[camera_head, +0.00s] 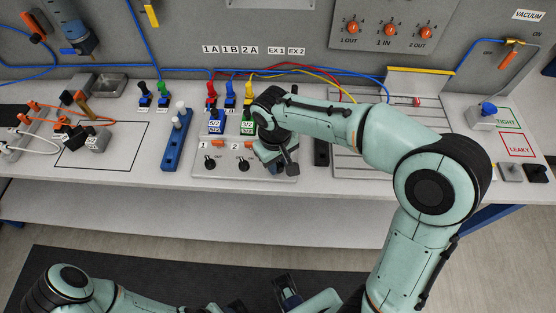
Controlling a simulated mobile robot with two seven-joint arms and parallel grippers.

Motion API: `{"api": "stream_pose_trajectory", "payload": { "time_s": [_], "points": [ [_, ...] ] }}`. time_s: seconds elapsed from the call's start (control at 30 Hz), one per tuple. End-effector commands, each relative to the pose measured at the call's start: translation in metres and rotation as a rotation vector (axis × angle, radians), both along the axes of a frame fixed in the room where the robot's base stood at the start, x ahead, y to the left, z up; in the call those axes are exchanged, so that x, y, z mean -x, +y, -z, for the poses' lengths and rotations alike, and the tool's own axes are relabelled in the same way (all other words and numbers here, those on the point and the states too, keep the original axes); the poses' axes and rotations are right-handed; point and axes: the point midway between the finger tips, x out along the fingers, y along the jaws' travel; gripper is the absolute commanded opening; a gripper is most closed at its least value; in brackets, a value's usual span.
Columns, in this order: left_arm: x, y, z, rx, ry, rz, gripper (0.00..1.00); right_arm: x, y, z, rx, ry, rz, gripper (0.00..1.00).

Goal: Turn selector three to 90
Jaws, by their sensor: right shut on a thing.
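The selector panel (225,174) lies on the bench in the middle. Its black selector one (209,163) and selector two (243,163) show beside number labels. My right gripper (288,168) reaches down at the panel's right part, just right of selector two. It is shut on selector three, which the gripper and wrist hide, so its angle cannot be read. My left gripper (308,299) is low at the bottom edge, in front of the bench and away from the panel; its jaws are not clear.
Blue and green valve blocks (216,122) with coloured plugs and hoses stand right behind the panel. A blue rack (176,140) with white pegs stands to its left. A grooved plate (358,165) lies to the right, partly under my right arm.

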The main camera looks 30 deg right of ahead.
Motion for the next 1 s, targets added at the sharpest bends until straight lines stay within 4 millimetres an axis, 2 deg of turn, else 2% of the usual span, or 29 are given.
{"api": "stream_pose_trajectory", "payload": {
  "time_s": [1.0],
  "points": [
    [-0.0033, 0.0000, -0.0099, 0.000, -0.003, 0.000, 0.47, -0.0023, -0.0008, -0.0013, 0.000, -0.003, 0.841, 0.00]
  ]
}}
